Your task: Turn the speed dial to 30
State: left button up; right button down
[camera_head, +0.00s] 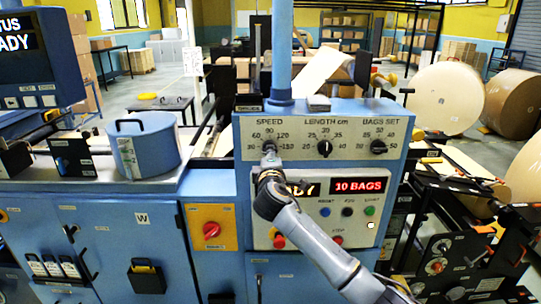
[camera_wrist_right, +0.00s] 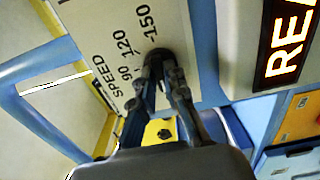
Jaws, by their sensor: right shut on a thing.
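The speed dial is a small dark knob on the pale panel (camera_head: 300,127) of the blue machine, under the word SPEED. In the head view my right gripper (camera_head: 268,153) covers most of it. In the right wrist view the dark dial (camera_wrist_right: 158,54) sits between the fingertips, and the gripper is shut on it. The printed marks 90, 120 and 150 show around it there. Where the dial points is hidden by the fingers. My left gripper is not in view.
The length dial (camera_head: 324,147) and bags set dial (camera_head: 378,147) are to the right on the same panel. Below are a red display reading 10 BAGS (camera_head: 358,186) and several buttons. A blue round canister (camera_head: 146,150) stands left, and large paper rolls (camera_head: 446,97) stand right.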

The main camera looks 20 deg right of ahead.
jog(key=shift+f, duration=0.1)
jog(key=c, duration=1.4)
grip_release()
jog(key=v, duration=1.2)
